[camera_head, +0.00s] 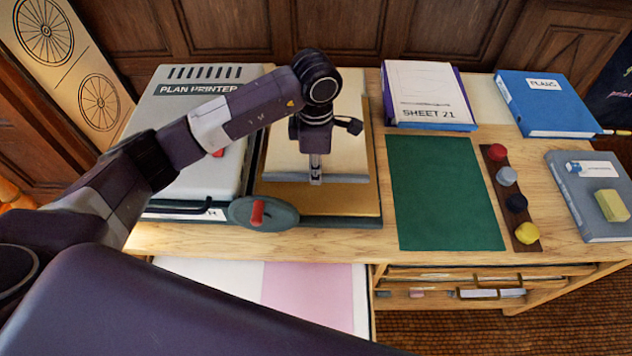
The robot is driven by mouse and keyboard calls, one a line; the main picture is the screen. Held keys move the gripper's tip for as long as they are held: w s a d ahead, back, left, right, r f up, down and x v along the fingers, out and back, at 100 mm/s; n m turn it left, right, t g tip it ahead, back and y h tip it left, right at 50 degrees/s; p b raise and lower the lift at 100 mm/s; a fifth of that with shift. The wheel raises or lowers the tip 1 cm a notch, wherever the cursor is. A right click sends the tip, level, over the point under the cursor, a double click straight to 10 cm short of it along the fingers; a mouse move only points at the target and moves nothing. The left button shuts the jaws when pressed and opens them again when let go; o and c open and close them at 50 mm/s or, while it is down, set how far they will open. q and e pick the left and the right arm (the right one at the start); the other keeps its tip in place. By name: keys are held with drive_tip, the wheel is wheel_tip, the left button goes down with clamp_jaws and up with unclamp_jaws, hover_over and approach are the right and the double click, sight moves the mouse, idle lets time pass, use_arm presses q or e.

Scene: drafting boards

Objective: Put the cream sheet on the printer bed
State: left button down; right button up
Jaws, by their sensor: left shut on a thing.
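The cream sheet (348,150) is in the head view, over the printer bed, with a grey strip along its near edge. My left gripper (316,179) points down and is shut on this near edge. The tan printer bed (350,204) shows in front of the sheet, inside a dark frame beside the printer. I cannot tell whether the sheet touches the bed or hangs just above it. My arm and wrist hide part of the sheet and bed. My right gripper is not in view.
The grey plan printer (172,112) stands left of the bed. A red-handled knob (257,212) sits at the bed's front left. A green mat (445,192) lies bare to the right. White and pink sheets (308,290) lie below.

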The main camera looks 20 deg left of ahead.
sight(316, 196)
use_arm(q)
wheel_tip(316, 196, down, 7)
drive_tip(key=shift+f+p, duration=0.1)
drive_tip(key=shift+p, duration=0.5)
drive_tip(key=c, duration=2)
unclamp_jaws()
drive_tip(key=shift+s, duration=0.1)
wheel_tip(316, 196, up, 11)
drive_tip(key=b, duration=0.3)
drive_tip(key=shift+r, duration=0.55)
